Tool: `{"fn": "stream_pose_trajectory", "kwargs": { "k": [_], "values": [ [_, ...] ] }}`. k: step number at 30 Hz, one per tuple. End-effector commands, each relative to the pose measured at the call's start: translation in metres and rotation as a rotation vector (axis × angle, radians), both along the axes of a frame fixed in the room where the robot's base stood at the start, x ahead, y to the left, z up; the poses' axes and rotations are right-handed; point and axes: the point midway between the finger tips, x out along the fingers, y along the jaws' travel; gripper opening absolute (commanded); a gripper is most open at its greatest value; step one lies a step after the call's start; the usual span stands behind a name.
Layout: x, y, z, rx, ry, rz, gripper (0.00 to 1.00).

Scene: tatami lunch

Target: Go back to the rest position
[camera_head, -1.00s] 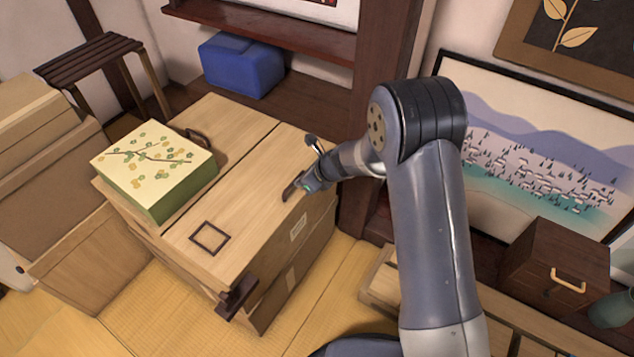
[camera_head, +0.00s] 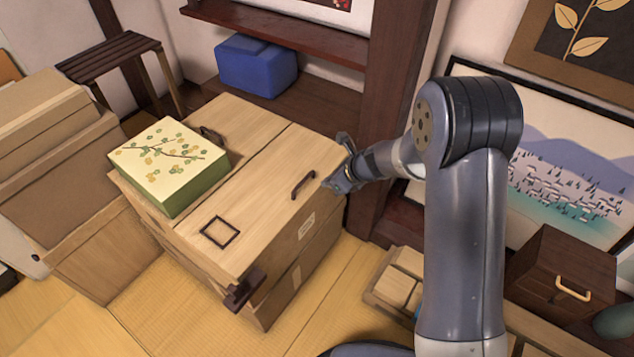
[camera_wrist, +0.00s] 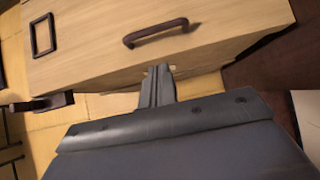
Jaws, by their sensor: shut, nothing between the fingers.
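My gripper (camera_head: 346,180) is at the right edge of the wooden chest (camera_head: 262,215), near the dark bar handle (camera_head: 303,185) on its lid. In the wrist view my gripper's fingers (camera_wrist: 159,72) are together and empty, with the handle (camera_wrist: 156,33) ahead of them and apart from them. My arm reaches in from the right and bends down at its elbow.
A green patterned box (camera_head: 172,165) sits on the chest's far left part. Cardboard boxes (camera_head: 55,165) stand at the left, and a blue case (camera_head: 257,66) is on the back shelf. A dark post (camera_head: 392,110) rises close behind my gripper. A small drawer box (camera_head: 563,275) stands at the right.

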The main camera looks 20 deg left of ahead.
Motion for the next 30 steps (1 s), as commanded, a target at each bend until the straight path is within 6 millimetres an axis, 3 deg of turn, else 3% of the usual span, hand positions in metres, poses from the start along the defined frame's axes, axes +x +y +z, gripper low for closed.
{"fn": "stream_pose_trajectory", "kwargs": {
  "k": [1, 6, 12, 24, 30],
  "values": [
    [-0.002, -0.008, 0.012, 0.001, -0.001, -0.003, 0.00],
    [-0.010, -0.027, 0.035, 0.000, 0.002, -0.002, 0.00],
    [-0.014, -0.038, 0.047, -0.002, 0.004, -0.002, 0.00],
    [-0.015, -0.038, 0.047, -0.002, 0.004, 0.000, 0.00],
    [-0.011, -0.027, 0.031, -0.002, 0.006, 0.002, 0.00]
  ]
}}
